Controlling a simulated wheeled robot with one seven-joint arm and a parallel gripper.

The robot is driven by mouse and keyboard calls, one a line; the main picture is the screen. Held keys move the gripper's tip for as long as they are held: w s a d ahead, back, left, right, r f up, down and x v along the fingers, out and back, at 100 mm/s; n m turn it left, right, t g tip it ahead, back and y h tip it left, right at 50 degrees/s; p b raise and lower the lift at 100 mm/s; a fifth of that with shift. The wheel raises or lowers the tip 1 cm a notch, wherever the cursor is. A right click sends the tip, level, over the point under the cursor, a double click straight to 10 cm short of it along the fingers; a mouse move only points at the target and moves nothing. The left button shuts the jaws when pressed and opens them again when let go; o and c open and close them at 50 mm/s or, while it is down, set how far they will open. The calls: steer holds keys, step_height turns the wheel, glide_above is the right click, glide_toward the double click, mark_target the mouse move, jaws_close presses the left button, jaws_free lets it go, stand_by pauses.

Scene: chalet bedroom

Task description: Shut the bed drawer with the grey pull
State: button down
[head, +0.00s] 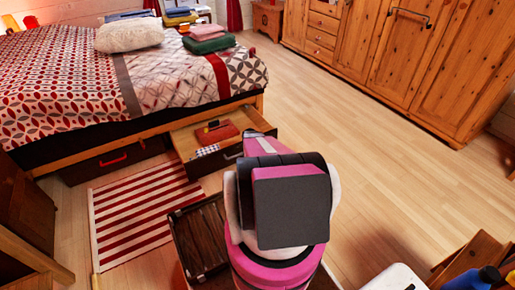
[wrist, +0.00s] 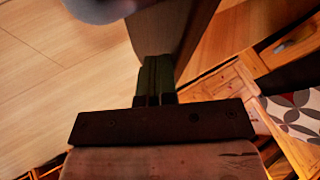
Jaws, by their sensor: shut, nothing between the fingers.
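In the head view my arm mostly hides the gripper.
Another bed drawer with a red pull (head: 113,160) is at the left, looking closed. A red-striped rug (head: 140,215) lies in front of it. A dark slatted box (head: 200,240) stands beside my arm. Wooden wardrobes (head: 400,50) line the right; the floor (head: 330,110) between is clear.

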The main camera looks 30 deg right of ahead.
steer(key=w, duration=2.1)
steer(key=w+a, duration=0.1)
steer(key=w, duration=0.9)
steer(key=shift+w, duration=0.3)
steer(key=shift+s, duration=0.2)
